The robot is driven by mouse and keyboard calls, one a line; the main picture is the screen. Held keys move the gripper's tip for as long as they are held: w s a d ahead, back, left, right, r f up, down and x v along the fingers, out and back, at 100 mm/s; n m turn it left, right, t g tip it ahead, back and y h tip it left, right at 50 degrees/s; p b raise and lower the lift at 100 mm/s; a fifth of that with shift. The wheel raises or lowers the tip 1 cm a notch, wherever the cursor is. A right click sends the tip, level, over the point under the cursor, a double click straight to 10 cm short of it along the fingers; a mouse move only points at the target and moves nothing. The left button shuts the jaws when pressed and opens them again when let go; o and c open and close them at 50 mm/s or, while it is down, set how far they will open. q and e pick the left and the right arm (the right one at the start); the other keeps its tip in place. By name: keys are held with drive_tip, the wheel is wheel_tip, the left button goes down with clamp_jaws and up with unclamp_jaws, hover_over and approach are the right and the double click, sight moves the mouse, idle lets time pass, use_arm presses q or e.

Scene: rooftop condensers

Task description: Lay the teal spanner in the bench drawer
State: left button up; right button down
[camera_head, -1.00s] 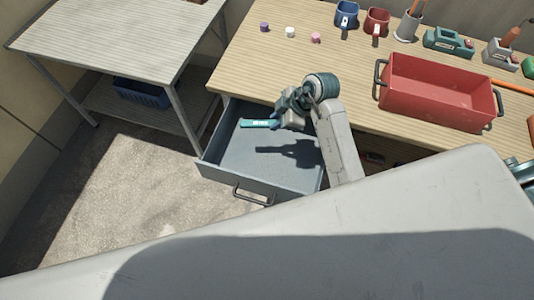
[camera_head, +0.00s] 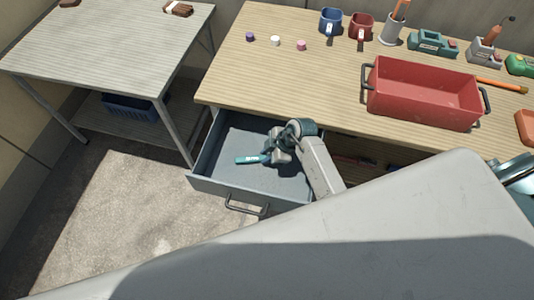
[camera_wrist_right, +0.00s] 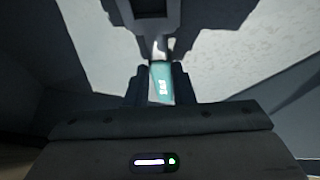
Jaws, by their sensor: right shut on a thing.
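The bench drawer (camera_head: 222,187) is pulled open below the wooden workbench. The teal spanner (camera_head: 247,160) is over the drawer's grey floor, its end pointing left. My right gripper (camera_head: 268,157) is shut on the spanner, inside the drawer's outline. In the right wrist view the teal spanner (camera_wrist_right: 161,84) shows between the two dark fingers (camera_wrist_right: 160,88), with the pale drawer floor around it. I cannot tell whether the spanner touches the floor. My left gripper is not in view.
A red tray with handles (camera_head: 420,105) stands on the workbench (camera_head: 300,75), with mugs, a pen cup and devices behind it. Three small caps lie at the bench's left. A metal table (camera_head: 110,50) with a blue basket (camera_head: 130,107) below stands at left.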

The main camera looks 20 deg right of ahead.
drive_tip(key=shift+f, duration=0.1)
drive_tip(key=c, duration=1.2)
unclamp_jaws()
drive_tip(key=shift+c, duration=0.2)
drive_tip(key=v, duration=1.2)
drive_tip(key=shift+d, duration=0.1)
